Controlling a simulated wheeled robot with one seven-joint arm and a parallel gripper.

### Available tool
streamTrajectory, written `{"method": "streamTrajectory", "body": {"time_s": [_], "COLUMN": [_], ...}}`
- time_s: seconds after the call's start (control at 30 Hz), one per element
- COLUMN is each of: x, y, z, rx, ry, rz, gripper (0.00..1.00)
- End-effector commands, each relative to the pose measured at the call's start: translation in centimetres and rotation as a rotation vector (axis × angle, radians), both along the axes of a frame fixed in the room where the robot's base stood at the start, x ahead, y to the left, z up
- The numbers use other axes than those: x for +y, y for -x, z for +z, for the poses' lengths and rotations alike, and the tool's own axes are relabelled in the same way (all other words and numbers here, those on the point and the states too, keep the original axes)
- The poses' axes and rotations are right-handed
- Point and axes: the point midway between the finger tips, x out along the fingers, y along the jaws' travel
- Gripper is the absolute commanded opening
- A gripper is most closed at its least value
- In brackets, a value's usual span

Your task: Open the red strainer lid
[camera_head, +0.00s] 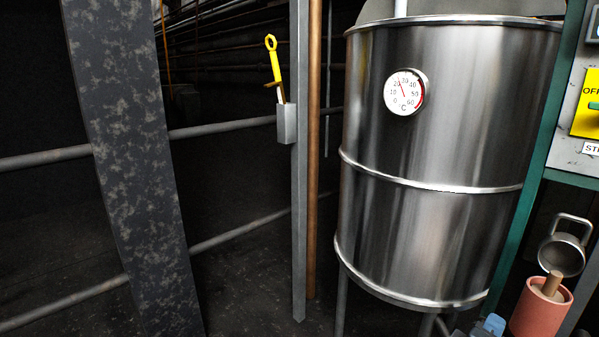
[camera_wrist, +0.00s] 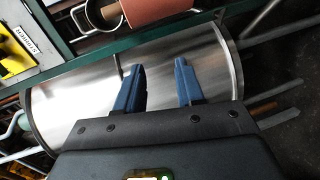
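A red cylinder (camera_head: 541,311), most likely the strainer body, stands at the lower right of the head view with a tan stick or core (camera_head: 551,284) in its open top. A round metal cup-shaped piece with a loop handle (camera_head: 562,256) is tilted just above it; it may be the lid, but I cannot tell. The red cylinder shows at the top of the wrist view (camera_wrist: 158,10), with the metal piece (camera_wrist: 95,17) to its left. My gripper (camera_wrist: 160,65) is open and empty, its blue fingers apart and short of the cylinder. A blue fingertip (camera_head: 490,325) shows in the head view, left of the cylinder.
A large steel tank (camera_head: 440,150) with a dial thermometer (camera_head: 404,92) fills the middle right. A green frame post (camera_head: 536,160) stands between it and the panel with a yellow switch plate (camera_head: 588,103). A yellow tool (camera_head: 274,65) sits in a holder on a grey post.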

Motion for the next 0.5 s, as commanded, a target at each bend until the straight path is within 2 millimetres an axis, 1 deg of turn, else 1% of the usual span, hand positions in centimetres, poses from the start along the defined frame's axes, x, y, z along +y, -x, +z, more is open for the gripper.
{"method": "streamTrajectory", "body": {"time_s": [0.03,0.1,0.17,0.2,0.27,0.33,0.47,0.5], "x": [0.5,1.5,2.4,3.0,4.0,5.1,7.4,8.1], "y": [1.7,3.7,5.5,6.7,8.7,11.1,15.8,17.3], "z": [-1.9,-3.9,-5.5,-6.4,-7.5,-8.5,-9.4,-9.5], "rx": [0.007,0.0,-0.007,-0.014,-0.025,-0.043,-0.084,-0.099], "ry": [-0.037,-0.099,-0.155,-0.196,-0.257,-0.335,-0.483,-0.532], "rz": [0.048,0.118,0.173,0.208,0.256,0.306,0.383,0.403], "gripper": [0.38,0.38,0.38,0.38,0.38,0.38,0.38,0.38]}}
